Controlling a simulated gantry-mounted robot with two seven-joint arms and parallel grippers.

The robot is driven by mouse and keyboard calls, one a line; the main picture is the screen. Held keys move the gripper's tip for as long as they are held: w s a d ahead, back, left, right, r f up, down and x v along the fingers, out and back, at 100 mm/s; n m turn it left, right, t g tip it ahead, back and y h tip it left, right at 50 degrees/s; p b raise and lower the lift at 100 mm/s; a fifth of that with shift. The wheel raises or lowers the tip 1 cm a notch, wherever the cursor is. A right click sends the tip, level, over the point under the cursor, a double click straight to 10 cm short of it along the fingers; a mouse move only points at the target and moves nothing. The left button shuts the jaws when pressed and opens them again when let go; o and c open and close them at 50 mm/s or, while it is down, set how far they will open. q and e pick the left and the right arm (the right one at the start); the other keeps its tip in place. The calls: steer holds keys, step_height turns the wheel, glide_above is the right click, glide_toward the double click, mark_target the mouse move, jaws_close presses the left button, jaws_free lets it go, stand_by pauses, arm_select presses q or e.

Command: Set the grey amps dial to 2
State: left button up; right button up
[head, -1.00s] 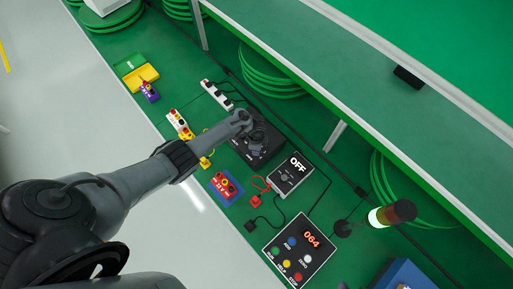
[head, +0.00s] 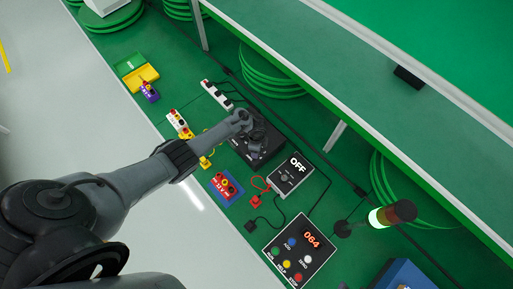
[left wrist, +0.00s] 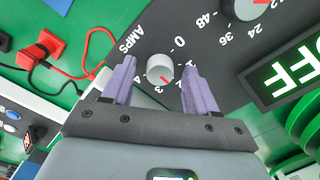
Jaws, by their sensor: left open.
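The grey amps dial (left wrist: 159,66) is a small round knob with a red pointer mark on the dark panel. "AMPS" and the numbers 0, 1, 3 and 4 show around it. Its red mark points to the lower right, roughly between 1 and 3; the exact setting is hard to read. My left gripper (left wrist: 160,72) is open, with one purple finger on each side of the dial; I cannot tell whether they touch it. My right gripper is not in view.
A larger dial (left wrist: 247,9) marked 12 to 48 is on the same panel. A box reading OFF (head: 292,175) stands to the right. A red plug (left wrist: 40,48) with cables, a blue block with red parts (head: 224,187) and a button panel (head: 300,250) are nearby.

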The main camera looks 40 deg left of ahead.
arm_select(q)
step_height(320, 180, up, 11)
steer(key=p, duration=0.3)
steer(key=shift+p, duration=0.35)
steer(key=shift+s+f, duration=0.1)
steer(key=shift+f, duration=0.05)
